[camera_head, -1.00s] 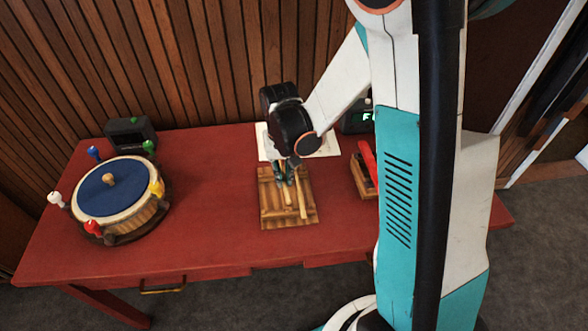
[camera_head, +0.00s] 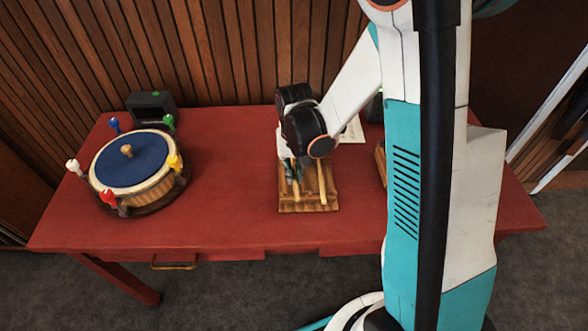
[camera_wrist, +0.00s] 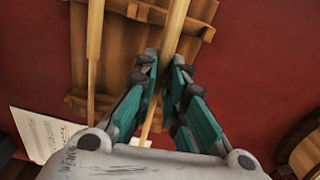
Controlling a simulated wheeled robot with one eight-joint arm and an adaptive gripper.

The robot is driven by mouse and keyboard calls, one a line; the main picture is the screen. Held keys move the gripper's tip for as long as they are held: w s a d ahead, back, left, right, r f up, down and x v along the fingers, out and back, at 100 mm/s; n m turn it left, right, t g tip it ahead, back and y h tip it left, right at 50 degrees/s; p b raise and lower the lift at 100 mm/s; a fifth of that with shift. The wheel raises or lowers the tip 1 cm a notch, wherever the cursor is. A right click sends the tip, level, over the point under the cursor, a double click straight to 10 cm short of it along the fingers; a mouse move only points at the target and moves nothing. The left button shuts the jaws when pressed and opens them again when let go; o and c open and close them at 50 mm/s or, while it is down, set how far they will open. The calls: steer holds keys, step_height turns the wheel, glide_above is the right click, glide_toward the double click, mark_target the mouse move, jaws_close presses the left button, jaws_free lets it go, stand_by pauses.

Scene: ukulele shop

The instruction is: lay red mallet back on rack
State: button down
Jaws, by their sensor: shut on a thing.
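My gripper (camera_head: 293,172) is low over the wooden rack (camera_head: 308,208) on the red table. It is shut on the pale wooden handle of a mallet (camera_wrist: 178,22), which also shows in the head view (camera_head: 296,196). In the wrist view, the fingers (camera_wrist: 166,72) close on both sides of this handle, which lies along the rack's length. The mallet's head is hidden, so its colour cannot be told. A second wooden handle (camera_head: 322,186) lies on the rack to the right, roughly parallel. I cannot tell whether the held handle touches the rack.
A drum with a blue top (camera_head: 135,165) and coloured pegs stands at the left. A dark box (camera_head: 151,104) stands behind it. A printed sheet (camera_head: 352,131) lies behind the rack. My arm hides much of the right side. The table between drum and rack is clear.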

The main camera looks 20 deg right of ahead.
steer(key=shift+f+b, duration=0.45)
steer(key=shift+f, duration=0.35)
steer(key=c, duration=1.6)
jaws_free()
steer(key=shift+o, duration=0.2)
step_height(320, 180, up, 12)
steer(key=shift+s+r, duration=0.1)
steer(key=shift+r, duration=0.05)
